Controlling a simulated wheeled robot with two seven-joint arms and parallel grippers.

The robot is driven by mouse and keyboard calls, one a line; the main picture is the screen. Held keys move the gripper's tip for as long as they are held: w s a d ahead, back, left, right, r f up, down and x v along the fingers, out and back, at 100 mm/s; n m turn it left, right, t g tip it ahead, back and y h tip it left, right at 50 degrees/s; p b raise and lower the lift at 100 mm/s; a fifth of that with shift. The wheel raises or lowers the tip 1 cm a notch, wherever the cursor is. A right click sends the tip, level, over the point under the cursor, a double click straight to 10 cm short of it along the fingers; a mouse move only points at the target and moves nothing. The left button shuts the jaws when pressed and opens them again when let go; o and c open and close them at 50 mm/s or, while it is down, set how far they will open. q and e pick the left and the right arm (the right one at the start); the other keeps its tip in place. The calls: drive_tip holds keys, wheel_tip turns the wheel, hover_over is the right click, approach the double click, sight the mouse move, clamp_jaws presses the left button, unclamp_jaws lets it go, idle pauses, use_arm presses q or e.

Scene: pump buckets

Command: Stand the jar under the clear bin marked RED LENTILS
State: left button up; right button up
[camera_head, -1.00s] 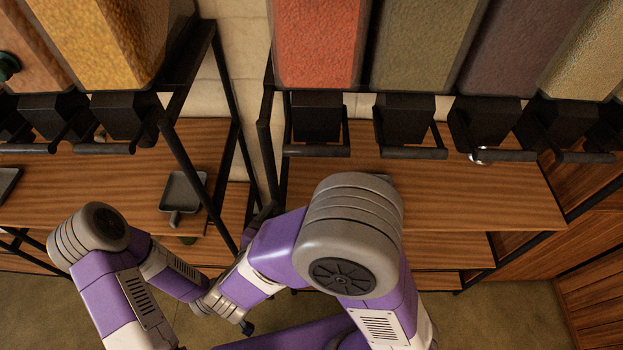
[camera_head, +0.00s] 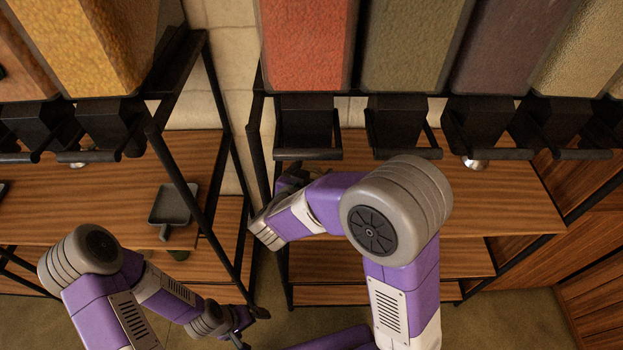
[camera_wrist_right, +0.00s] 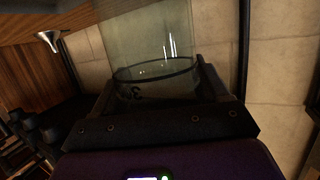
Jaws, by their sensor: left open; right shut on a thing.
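A clear glass jar (camera_wrist_right: 155,70) with a dark ring line and a dark mark fills the middle of the right wrist view. My right gripper is shut on it. In the head view, my right gripper (camera_head: 290,180) is at the left end of the right-hand shelf, below and in front of the dispenser under the red-orange bin (camera_head: 306,45); the jar cannot be made out there. No RED LENTILS label is readable. My left gripper (camera_head: 244,330) is open, low in front of the shelves, and its fingers are hard to make out.
A black dispenser (camera_head: 306,122) with a lever bar hangs under the red-orange bin, with other bins alongside. The wooden shelf (camera_head: 490,205) is clear to the right. Black rack posts stand left of my right gripper. A grey scoop (camera_head: 174,205) lies on the left shelf.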

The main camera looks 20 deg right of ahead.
drive_tip(key=shift+f, duration=1)
drive_tip(key=shift+b, duration=0.3)
drive_tip(key=shift+f, duration=0.2)
drive_tip(key=o, duration=1.4)
drive_tip(key=shift+o, duration=0.2)
drive_tip(key=shift+r, duration=0.1)
drive_tip(key=shift+s+a+r, duration=0.15)
drive_tip(key=shift+a+r, duration=0.05)
drive_tip(key=p+v, duration=0.2)
drive_tip(key=v, duration=0.9)
drive_tip(key=shift+s+p, duration=0.2)
drive_tip(key=shift+p, duration=0.15)
